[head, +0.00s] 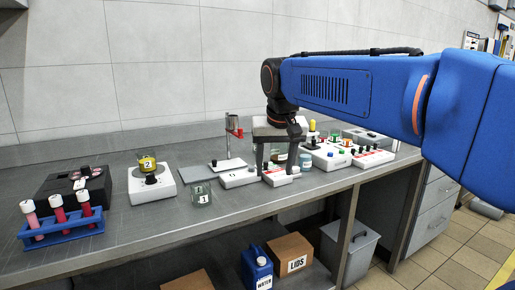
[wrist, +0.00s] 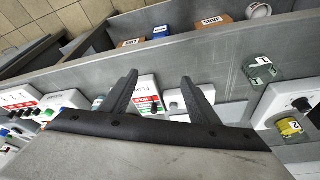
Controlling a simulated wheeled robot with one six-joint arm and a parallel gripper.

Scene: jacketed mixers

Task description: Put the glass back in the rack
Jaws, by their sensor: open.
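A clear glass labelled 1 (head: 202,196) stands upright on the grey bench, near its front edge. It also shows in the wrist view (wrist: 262,72) at the right. A blue rack (head: 64,236) at the bench's left end holds three upright capped tubes (head: 58,209) with pink and red contents. My gripper (head: 275,172) is open, pointing down over the small white boxes to the right of the glass. In the wrist view my gripper (wrist: 160,78) has its fingers apart with nothing held. The rack is not in the wrist view.
A second glass labelled 2 (head: 147,164) with yellow contents sits on a white mixer (head: 152,187). A black box (head: 75,188) stands behind the rack. A metal stand (head: 233,130) and several switch boxes (head: 239,178) crowd the bench's middle. Bare bench lies between rack and glass 1.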

